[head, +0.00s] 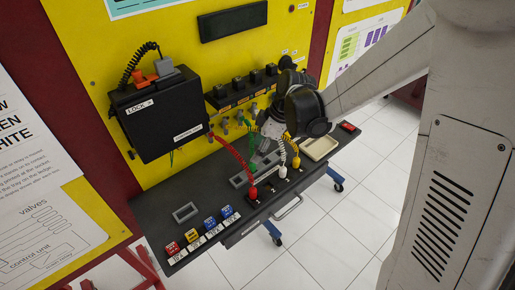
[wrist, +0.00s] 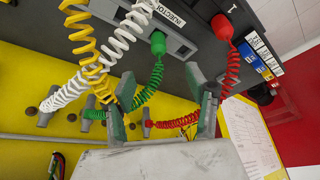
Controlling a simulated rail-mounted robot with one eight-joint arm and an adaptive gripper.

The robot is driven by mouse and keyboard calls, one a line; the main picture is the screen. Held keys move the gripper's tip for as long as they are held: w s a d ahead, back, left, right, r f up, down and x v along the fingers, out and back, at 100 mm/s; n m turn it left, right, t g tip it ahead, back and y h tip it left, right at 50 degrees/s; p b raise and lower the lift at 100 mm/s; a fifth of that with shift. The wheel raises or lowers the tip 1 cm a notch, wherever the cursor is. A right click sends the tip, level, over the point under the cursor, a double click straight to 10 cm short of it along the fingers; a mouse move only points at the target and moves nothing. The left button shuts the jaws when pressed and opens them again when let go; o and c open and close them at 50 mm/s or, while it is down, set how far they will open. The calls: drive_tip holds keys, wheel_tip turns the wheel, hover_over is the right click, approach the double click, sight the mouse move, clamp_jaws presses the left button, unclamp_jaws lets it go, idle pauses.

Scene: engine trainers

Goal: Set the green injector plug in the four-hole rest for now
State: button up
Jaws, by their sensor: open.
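The green injector plug (wrist: 158,42) shows in the wrist view just beyond my fingertips, standing at the dark labelled block with its green coiled cord hanging toward me. Its foot is hidden, so I cannot tell whether it is seated. My gripper (wrist: 153,88) is open, with one finger on each side of the green cord, apart from the plug. In the head view my gripper (head: 264,160) is over the ledge and hides the green plug. The four-hole rest (head: 268,196) is the dark strip at the ledge's front, with the red plug (head: 253,192), white plug (head: 283,172) and yellow plug (head: 296,162) along it.
White and yellow coiled cords (wrist: 92,45) pass close to my left finger; the red cord (wrist: 228,72) passes the right one. A black lock box (head: 160,115) hangs on the yellow panel. A cream tray (head: 320,147) and several coloured blocks (head: 210,226) stand on the ledge.

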drive_tip(key=v, duration=1.1)
drive_tip(key=shift+r, duration=0.25)
drive_tip(key=shift+s+d, duration=0.1)
drive_tip(key=shift+d, duration=0.1)
drive_tip(key=s+d+f+m+t+h+b, duration=0.1)
drive_tip(key=s+d+m+t+h+b, duration=0.1)
drive_tip(key=s+m, duration=0.6)
drive_tip(key=s+d+f+m+t+h+b, duration=0.1)
drive_tip(key=s+d+m+t+h+b, duration=0.1)
drive_tip(key=s+d+m+t+b, duration=0.2)
drive_tip(key=s+d+m+b, duration=0.1)
drive_tip(key=s+d+m, duration=0.2)
drive_tip(key=s, duration=0.3)
drive_tip(key=shift+s+d+m+b, duration=0.4)
drive_tip(key=shift+d, duration=0.15)
